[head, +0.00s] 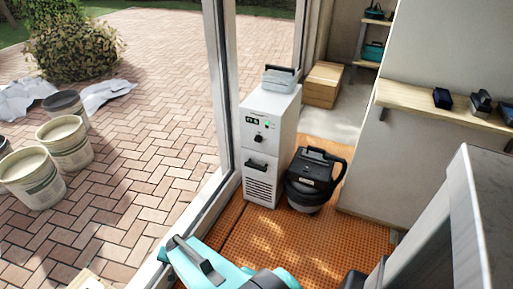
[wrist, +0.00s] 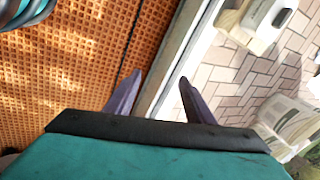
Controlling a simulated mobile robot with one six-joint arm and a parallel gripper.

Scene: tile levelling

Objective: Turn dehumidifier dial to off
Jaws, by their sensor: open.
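The dehumidifier (head: 285,125) is a tall white box with a carry handle on top. It stands upright on the orange mat beside the glass door frame. Its black round dial (head: 258,138) is on the upper front, below a small display and a green light. The dial's exact setting is too small to read. My gripper (wrist: 159,75) is open and empty in the wrist view, its two dark fingers apart above the door sill. The dehumidifier and its dial do not show clearly in the wrist view. My teal arm shows low in the head view, apart from the dehumidifier.
A black bucket-shaped vacuum (head: 316,180) stands close to the dehumidifier's right side. The door frame (head: 221,80) rises on its left. The orange mat (head: 240,235) is clear in front. A cardboard box (head: 323,84) is behind. A wooden shelf (head: 425,100) holds tools at right.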

